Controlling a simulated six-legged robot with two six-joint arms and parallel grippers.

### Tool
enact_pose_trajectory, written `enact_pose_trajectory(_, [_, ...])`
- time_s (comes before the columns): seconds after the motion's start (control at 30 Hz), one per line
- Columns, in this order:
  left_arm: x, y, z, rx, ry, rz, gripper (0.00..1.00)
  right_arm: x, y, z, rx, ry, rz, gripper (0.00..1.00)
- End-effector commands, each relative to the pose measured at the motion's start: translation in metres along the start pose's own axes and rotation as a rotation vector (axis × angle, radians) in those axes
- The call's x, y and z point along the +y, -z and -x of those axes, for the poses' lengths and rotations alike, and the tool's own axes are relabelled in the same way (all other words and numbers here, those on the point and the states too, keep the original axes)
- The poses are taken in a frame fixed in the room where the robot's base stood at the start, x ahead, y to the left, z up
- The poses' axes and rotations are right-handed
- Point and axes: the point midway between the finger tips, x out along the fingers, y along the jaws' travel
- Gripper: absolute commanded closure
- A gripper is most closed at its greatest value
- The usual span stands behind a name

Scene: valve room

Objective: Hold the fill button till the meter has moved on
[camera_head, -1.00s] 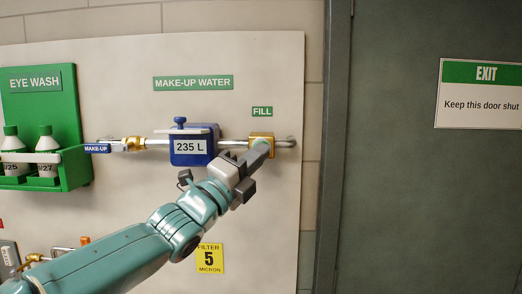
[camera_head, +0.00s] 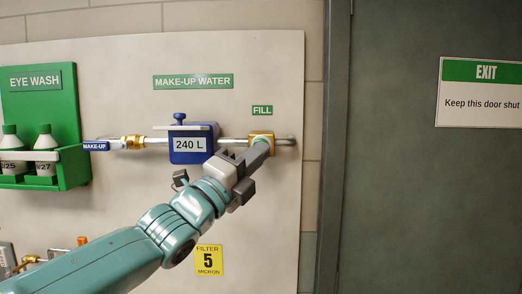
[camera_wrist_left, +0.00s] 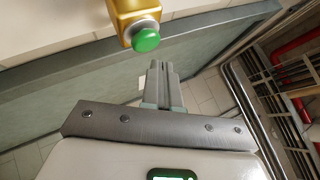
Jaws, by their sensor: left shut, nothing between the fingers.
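The green fill button (camera_wrist_left: 146,40) sits on a brass block (camera_head: 257,134) under the FILL label (camera_head: 262,110). In the left wrist view the button stands out from its block. My left gripper (camera_wrist_left: 161,66) is shut and empty, its fingertips just below the button in that view, with a small gap seeming to show between them. In the head view the fingers (camera_head: 257,151) overlap the button and partly hide it, so contact cannot be told there. The blue meter (camera_head: 187,157) on the pipe reads 240 L. My right gripper is not in view.
A make-up valve (camera_head: 133,142) lies on the pipe left of the meter. A green eye-wash holder (camera_head: 70,150) with two bottles stands out from the panel further left. The grey exit door (camera_head: 430,200) and its frame are to the right.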

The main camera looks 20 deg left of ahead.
Motion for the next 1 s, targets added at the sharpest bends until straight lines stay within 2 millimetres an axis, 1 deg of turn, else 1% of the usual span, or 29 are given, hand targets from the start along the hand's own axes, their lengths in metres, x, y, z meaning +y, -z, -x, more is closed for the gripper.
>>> enact_pose_trajectory(0.03, [0.001, 0.004, 0.005, 0.001, 0.003, 0.000, 1.00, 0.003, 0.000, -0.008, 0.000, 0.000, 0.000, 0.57])
enact_pose_trajectory(0.1, [-0.003, 0.008, 0.011, 0.000, 0.003, 0.000, 1.00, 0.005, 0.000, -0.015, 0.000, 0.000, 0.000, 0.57])
enact_pose_trajectory(0.4, [-0.018, 0.022, 0.030, 0.001, 0.002, 0.000, 1.00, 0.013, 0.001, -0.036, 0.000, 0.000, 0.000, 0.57])
enact_pose_trajectory(0.6, [-0.023, 0.024, 0.033, 0.000, 0.001, 0.000, 1.00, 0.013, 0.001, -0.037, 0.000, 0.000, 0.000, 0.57])
enact_pose_trajectory(1.0, [-0.023, 0.023, 0.033, 0.000, 0.000, 0.000, 1.00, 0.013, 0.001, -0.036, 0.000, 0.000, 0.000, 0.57])
